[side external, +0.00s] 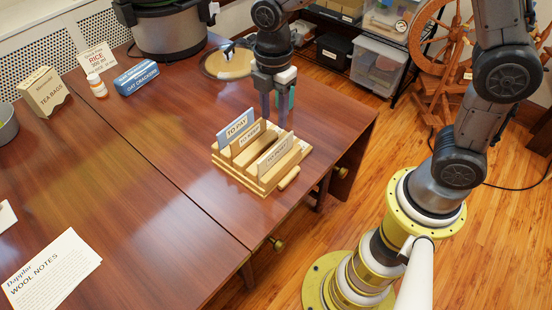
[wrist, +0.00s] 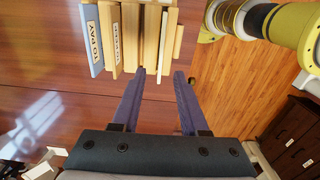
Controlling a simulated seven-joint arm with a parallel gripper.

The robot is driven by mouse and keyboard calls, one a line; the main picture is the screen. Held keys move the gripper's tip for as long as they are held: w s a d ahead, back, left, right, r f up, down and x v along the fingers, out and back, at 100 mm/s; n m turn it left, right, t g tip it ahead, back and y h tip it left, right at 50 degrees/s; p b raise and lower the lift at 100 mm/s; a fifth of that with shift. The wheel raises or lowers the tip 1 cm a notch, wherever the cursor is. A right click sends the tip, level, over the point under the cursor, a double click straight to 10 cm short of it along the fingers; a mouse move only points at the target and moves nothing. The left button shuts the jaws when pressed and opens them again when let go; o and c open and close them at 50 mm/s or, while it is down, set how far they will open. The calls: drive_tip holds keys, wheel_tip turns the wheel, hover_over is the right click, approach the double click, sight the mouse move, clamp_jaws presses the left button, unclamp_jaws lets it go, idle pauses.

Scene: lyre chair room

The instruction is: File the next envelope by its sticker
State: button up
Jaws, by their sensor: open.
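A wooden letter rack (side external: 236,180) with several slots stands near the table's right edge. A pale blue card or envelope (side external: 236,124) reading "TO PAY" stands upright at its back. A pale grey upright piece (side external: 275,155) with a label stands at the front. My gripper (side external: 278,120) points down over the rack's back right side, fingers apart. I cannot tell which piece is a loose envelope.
A dark pot (side external: 170,30), a round tray (side external: 228,62), an oat crackers box (side external: 136,78), a tea bags box (side external: 43,90) and a rice card (side external: 97,57) stand behind. Wool notes (side external: 55,270) lie front left. A white item (side external: 7,216) is cut off. The middle table is clear.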

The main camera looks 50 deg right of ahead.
sight(275, 148)
wheel_tip(275, 148, down, 12)
drive_tip(key=shift+s, duration=0.15)
idle(0.4)
clamp_jaws()
